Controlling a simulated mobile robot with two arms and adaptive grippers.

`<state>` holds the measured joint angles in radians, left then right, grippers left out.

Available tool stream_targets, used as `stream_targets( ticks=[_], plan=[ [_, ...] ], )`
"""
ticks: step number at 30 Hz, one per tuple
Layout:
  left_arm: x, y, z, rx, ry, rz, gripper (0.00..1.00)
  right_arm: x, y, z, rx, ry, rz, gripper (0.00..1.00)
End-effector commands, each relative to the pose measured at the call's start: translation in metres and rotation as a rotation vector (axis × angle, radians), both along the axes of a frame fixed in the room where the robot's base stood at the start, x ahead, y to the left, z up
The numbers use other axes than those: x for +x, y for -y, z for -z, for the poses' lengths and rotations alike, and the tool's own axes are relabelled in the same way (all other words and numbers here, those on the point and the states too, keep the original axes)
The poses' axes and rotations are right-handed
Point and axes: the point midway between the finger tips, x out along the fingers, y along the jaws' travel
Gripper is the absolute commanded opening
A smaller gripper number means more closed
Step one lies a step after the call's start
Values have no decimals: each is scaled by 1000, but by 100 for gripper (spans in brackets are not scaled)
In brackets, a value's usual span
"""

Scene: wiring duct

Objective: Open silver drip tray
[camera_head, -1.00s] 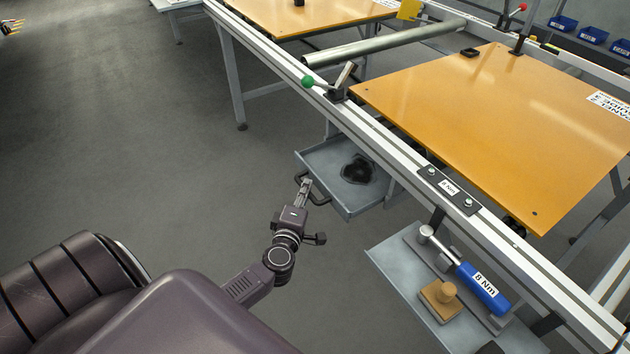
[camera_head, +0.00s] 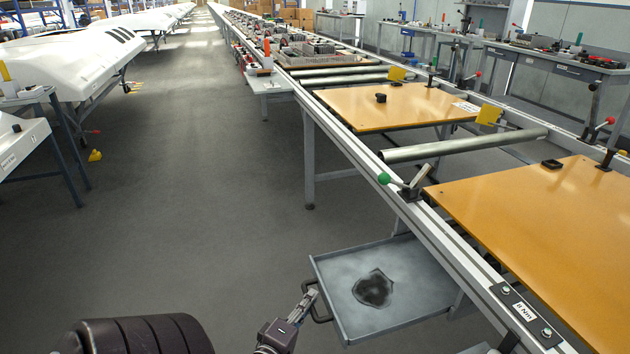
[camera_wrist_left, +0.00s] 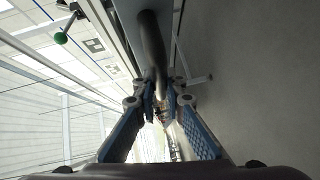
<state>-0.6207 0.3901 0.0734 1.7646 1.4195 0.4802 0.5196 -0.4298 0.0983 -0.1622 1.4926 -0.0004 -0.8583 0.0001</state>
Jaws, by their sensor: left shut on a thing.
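The silver drip tray (camera_head: 415,300) is a shallow grey metal drawer under the workbench rail, pulled out toward the aisle. A dark oily stain (camera_head: 372,289) lies on its floor. Its dark bar handle (camera_head: 318,306) is on the front side facing me. My left gripper (camera_head: 306,298) is at this handle, shut on it. In the left wrist view the handle (camera_wrist_left: 153,45) runs between the two blue-padded fingers of the left gripper (camera_wrist_left: 160,108). My right gripper is not in view.
The long workbench rail (camera_head: 455,255) runs above the tray, with a green-knobbed lever (camera_head: 384,178) and an orange board (camera_head: 535,215). A metal roller (camera_head: 465,146) lies across the bench.

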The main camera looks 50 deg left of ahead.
Motion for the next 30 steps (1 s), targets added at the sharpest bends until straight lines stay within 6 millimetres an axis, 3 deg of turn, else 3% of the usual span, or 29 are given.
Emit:
stream_targets(
  ticks=[6,7,12,22,30],
  plan=[
    [-1,1,2,-2,-5,2,0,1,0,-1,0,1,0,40],
    [-1,2,2,-2,-5,2,11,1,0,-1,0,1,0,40],
    [0,1,2,-2,-4,1,28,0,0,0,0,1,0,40],
    [-4,2,1,0,-3,1,28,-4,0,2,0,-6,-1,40],
    [-44,19,-4,-3,-7,0,28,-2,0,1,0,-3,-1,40]
  ],
)
